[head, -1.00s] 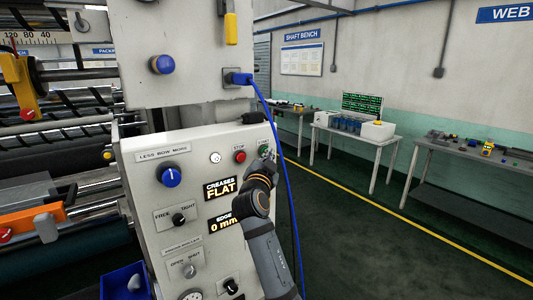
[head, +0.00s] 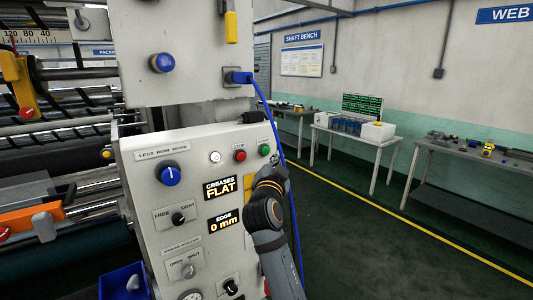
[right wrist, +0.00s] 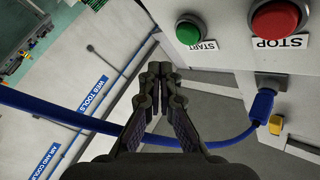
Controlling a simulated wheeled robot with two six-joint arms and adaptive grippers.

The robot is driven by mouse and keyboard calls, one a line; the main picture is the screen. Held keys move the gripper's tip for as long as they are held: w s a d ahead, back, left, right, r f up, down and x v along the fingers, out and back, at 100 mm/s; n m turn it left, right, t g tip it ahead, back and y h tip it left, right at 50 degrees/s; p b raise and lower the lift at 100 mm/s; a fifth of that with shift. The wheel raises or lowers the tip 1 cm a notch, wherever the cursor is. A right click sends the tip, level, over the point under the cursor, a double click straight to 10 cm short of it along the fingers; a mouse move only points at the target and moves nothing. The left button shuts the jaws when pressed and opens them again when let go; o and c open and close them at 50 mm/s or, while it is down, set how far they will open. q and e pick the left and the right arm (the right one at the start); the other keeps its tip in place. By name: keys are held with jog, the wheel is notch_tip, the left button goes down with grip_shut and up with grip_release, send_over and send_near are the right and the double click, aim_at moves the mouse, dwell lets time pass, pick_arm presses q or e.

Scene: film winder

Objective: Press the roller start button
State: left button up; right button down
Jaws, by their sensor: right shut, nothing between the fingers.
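The green START button (head: 264,151) sits at the upper right of the white control panel (head: 195,190). A red STOP button (head: 239,156) is to its left. In the right wrist view the green button (right wrist: 188,33) and the red one (right wrist: 275,17) show large, with their labels upside down. My right gripper (head: 275,164) is just below and right of the green button in the head view. Its closed fingertips (right wrist: 158,70) are empty and appear apart from the button. My left gripper is not in view.
A blue cable (head: 287,170) hangs down beside the panel's right edge, near my right gripper, and crosses behind the fingers in the wrist view. A blue knob (head: 169,174) and several switches sit on the panel. Open floor (head: 350,240) lies to the right.

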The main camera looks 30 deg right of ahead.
jog(key=shift+s+d, duration=0.1)
jog(key=shift+s, duration=1.1)
jog(key=shift+f, duration=0.1)
